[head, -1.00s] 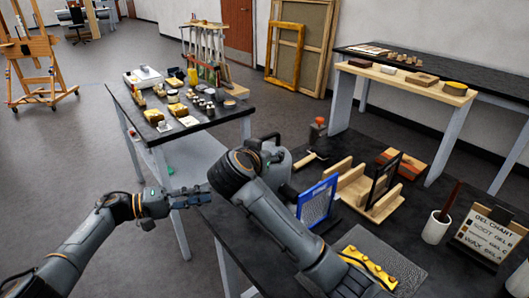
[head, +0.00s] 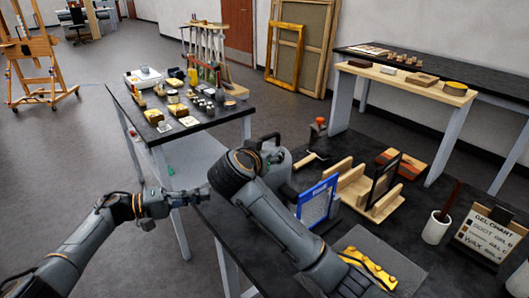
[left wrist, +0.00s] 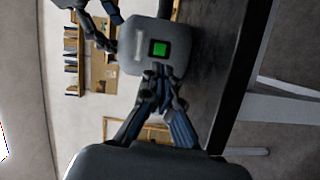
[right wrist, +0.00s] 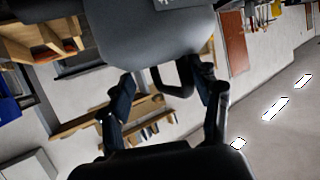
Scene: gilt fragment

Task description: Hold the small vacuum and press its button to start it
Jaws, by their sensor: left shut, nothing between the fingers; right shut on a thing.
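The small vacuum (head: 279,162) is a grey rounded body with a dark handle, seen behind my right forearm in the head view. My left gripper (head: 203,193) is shut and empty, left of the vacuum. Its fingertips (left wrist: 159,72) are close together just beside the button in the left wrist view; I cannot tell whether they touch the body.
The black table (head: 408,258) below my right arm holds a blue-framed screen (head: 318,201), a wooden rack (head: 352,188), a white cup (head: 436,228) and a chart stand (head: 482,236). A second table (head: 217,116) with several small items stands behind. Floor is open at left.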

